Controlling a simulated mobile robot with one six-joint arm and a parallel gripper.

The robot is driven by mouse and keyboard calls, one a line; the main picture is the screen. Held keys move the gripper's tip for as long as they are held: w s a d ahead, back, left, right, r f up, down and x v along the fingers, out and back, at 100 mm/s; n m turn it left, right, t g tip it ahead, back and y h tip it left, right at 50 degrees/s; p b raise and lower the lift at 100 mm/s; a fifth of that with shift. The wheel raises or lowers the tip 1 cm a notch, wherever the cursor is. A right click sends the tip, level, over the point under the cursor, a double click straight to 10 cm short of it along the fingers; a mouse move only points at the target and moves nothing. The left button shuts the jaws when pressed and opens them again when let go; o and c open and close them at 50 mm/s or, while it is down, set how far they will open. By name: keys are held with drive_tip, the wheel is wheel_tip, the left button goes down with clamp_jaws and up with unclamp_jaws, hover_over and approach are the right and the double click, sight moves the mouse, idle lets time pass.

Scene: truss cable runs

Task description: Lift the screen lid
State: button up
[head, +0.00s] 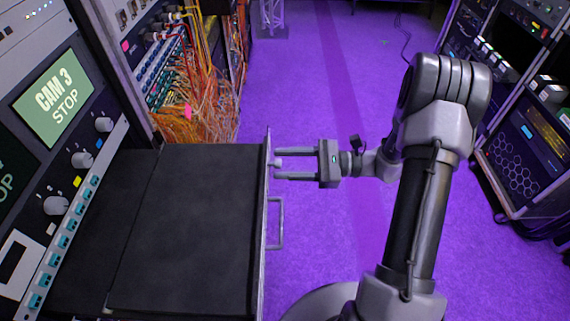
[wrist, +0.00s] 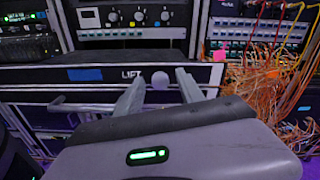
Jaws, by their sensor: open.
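The screen lid (head: 190,225) is the flat black top of a pulled-out rack drawer; it lies flat and closed. The drawer's front edge also shows in the wrist view (wrist: 95,74), with the word LIFT printed on it. A small pale round knob (wrist: 159,82) sticks out of that front, just right of the word. My gripper (head: 277,170) is open at the drawer front, its two fingers pointing at it. In the wrist view my gripper (wrist: 159,76) has one finger on each side of the knob, with gaps showing. I cannot tell how deep the knob sits between them.
A metal bar handle (head: 280,222) sticks out of the drawer front beside my gripper. A rack panel with a CAM 3 STOP screen (head: 58,100) and knobs stands at left. Orange cables (head: 200,105) hang behind the drawer. Another rack (head: 525,130) stands right.

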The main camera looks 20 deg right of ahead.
drive_tip(key=shift+a, duration=0.1)
clamp_jaws()
idle(1.4)
